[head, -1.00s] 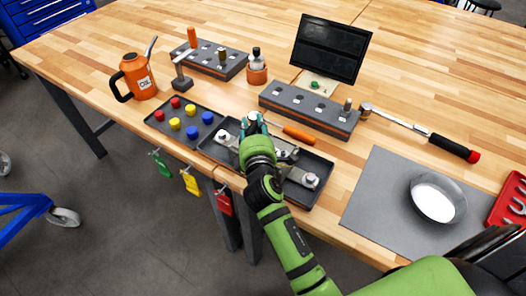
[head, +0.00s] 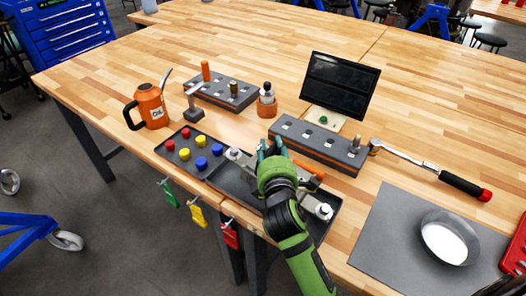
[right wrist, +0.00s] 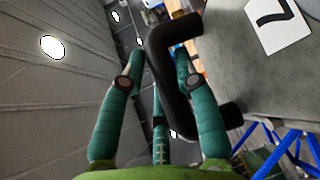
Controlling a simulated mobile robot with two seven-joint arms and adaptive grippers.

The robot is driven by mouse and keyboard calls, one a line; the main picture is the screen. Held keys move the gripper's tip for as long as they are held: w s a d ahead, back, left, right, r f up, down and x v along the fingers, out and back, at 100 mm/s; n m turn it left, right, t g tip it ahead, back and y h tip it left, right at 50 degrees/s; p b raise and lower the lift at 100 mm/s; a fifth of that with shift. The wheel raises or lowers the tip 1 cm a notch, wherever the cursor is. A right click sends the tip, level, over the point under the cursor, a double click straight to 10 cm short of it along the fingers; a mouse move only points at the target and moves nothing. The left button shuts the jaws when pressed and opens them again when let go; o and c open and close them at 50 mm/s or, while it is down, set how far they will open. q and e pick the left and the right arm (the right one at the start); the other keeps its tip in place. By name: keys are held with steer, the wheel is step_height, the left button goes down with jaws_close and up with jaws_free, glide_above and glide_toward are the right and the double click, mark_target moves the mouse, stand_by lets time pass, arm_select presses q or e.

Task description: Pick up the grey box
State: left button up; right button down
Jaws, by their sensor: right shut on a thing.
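In the right wrist view, a grey box (right wrist: 255,75) with a white label marked 7 fills the upper right. A bent black handle (right wrist: 172,85) stands out from its side. My right gripper (right wrist: 160,65) has its green fingers around this handle and is shut on it. In the head view my right gripper (head: 272,147) is above the dark tray, by the left end of a long grey block. The handle and the label 7 cannot be made out there, and my arm hides part of the tray. My left gripper is not in view.
Close around the gripper are a dark tray (head: 228,182), the grey block with holes (head: 310,150) and a tray of coloured knobs (head: 177,160). A screen (head: 340,85) stands behind. A grey mat (head: 385,235) with a round dish lies at right. The table's back is clear.

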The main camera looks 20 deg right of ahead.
steer(key=s+d+r, duration=0.6)
steer(key=d, duration=0.1)
steer(key=shift+r, duration=0.1)
steer(key=c, duration=1.9)
jaws_free()
jaws_close()
